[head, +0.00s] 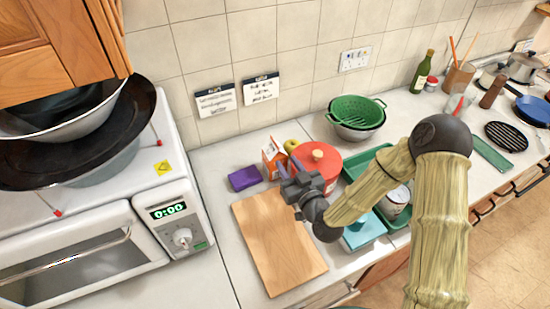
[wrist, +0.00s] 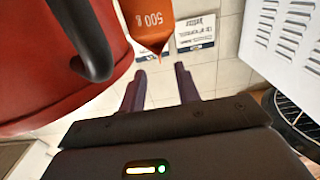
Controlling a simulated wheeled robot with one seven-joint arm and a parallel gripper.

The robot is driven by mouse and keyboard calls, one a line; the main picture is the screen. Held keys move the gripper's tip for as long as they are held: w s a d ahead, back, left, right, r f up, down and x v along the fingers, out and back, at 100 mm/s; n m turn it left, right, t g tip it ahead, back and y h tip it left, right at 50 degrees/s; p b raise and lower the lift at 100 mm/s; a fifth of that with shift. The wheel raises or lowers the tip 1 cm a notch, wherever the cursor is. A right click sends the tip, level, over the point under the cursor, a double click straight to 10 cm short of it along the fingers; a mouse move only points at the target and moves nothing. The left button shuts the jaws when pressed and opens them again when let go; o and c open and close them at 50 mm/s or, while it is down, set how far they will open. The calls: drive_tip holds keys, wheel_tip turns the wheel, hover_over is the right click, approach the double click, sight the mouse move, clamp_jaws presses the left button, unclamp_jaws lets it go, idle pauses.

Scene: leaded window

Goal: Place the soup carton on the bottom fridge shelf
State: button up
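An orange and white carton (head: 272,156), which may be the soup carton, stands on the counter beside the red lidded pot. An orange and white pack marked 500 g (wrist: 150,22) shows at the top of the wrist view, beyond my fingertips, and looks like the same carton. My gripper (head: 290,167) is near the carton, on its right in the head view and partly in front of the pot. In the wrist view my two purple fingers (wrist: 159,82) are apart, with nothing between them. No fridge or fridge shelf is in view.
The red pot (head: 317,157) is close to my gripper; its dark handle (wrist: 90,45) shows in the wrist view. A purple box (head: 244,178) and wooden board (head: 278,240) lie nearby. The microwave (head: 180,225) is left. A green tray (head: 365,163) is right.

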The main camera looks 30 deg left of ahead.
sight(279, 150)
drive_tip(key=shift+p+x, duration=0.4)
drive_tip(key=shift+x, duration=1.15)
drive_tip(key=shift+w+a+r+p, duration=0.15)
drive_tip(key=shift+w+a+p, duration=0.15)
drive_tip(key=shift+a+p, duration=0.2)
drive_tip(key=p+x, duration=0.2)
drive_tip(key=x, duration=0.2)
drive_tip(key=shift+d, duration=0.1)
clamp_jaws()
